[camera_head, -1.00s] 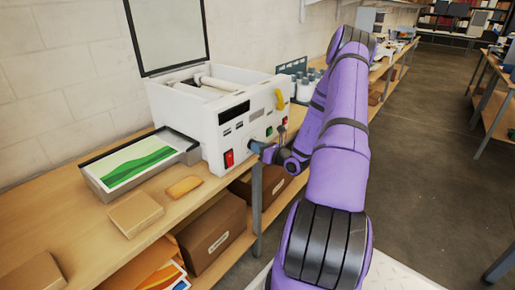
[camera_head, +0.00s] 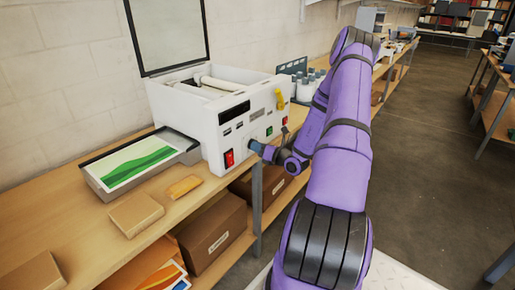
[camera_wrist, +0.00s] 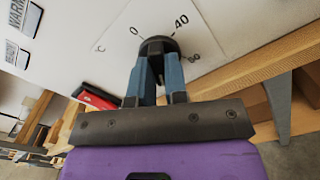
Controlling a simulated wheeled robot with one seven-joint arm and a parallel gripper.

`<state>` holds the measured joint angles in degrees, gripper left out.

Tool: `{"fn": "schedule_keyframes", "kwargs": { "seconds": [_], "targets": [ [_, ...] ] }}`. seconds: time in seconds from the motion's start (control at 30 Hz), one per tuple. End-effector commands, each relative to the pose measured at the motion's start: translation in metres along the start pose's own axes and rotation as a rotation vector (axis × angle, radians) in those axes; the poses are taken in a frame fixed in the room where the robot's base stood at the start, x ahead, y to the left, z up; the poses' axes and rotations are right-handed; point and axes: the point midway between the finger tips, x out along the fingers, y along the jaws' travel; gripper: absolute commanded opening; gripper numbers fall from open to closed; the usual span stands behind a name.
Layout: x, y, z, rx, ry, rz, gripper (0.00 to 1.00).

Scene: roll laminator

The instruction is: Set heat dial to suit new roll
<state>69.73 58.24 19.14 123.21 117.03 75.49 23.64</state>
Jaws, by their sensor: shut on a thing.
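The white roll laminator (camera_head: 217,110) stands on the bench with its lid raised. Its black heat dial (camera_wrist: 158,46) shows in the wrist view, on a pale scale plate (camera_wrist: 197,40) with marks 0, 40 and another partly readable number. My gripper (camera_wrist: 160,68) is shut on the dial, one blue finger on each side of it. The dial's pointer is hidden, so I cannot tell its setting. In the head view my gripper (camera_head: 259,149) is at the lower front panel, just right of the red switch (camera_head: 229,158). A roll (camera_head: 217,86) lies in the open top.
A tray with a green-patterned sheet (camera_head: 135,162) sits at the laminator's left. A yellow handle (camera_head: 280,99) and green button (camera_head: 269,131) are on the front panel. Small boxes (camera_head: 136,214) lie on the bench; cartons (camera_head: 212,236) are below.

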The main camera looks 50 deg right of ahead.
Motion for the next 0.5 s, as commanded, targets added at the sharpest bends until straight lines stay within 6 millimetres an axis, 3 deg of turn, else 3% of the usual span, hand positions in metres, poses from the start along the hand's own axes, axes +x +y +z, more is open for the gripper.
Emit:
{"fn": "schedule_keyframes", "kwargs": {
  "seconds": [0.13,0.17,0.27,0.5],
  "targets": [
    [-0.0008,-0.0005,-0.0005,0.002,0.001,-0.002,0.0],
    [-0.0008,-0.0005,-0.0005,0.002,0.001,-0.002,0.18],
    [-0.0007,-0.0005,-0.0004,0.001,0.001,-0.002,0.39],
    [-0.0005,-0.0003,-0.0001,0.0,0.0,-0.001,0.39]
  ]
}}
